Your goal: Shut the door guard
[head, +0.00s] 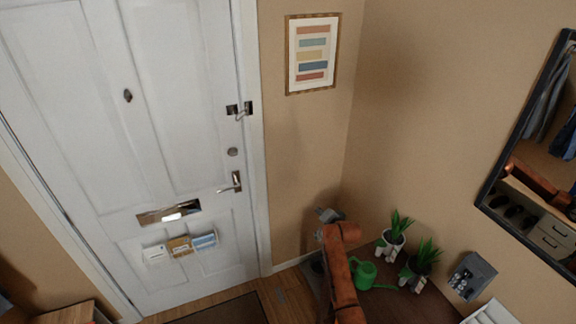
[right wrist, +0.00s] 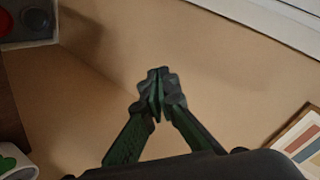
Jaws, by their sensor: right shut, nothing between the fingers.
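The door guard (head: 240,111) is a small metal fitting on the right edge of the white door (head: 190,110), above the lever handle. It has a dark plate on the door and another on the frame, with a thin bright bar between them. The bar's exact position is too small to tell. My right gripper (head: 328,214) is low and to the right of the guard, well apart from it, in front of the tan wall. In the right wrist view its fingers (right wrist: 158,88) are closed together with nothing between them. My left gripper is not in view.
The lever handle (head: 232,184) and round lock (head: 232,152) sit below the guard. A framed picture (head: 312,54) hangs right of the door. Potted plants (head: 394,238) and a green watering can (head: 366,274) stand on a dark table (head: 425,305). A mirror (head: 540,150) hangs far right.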

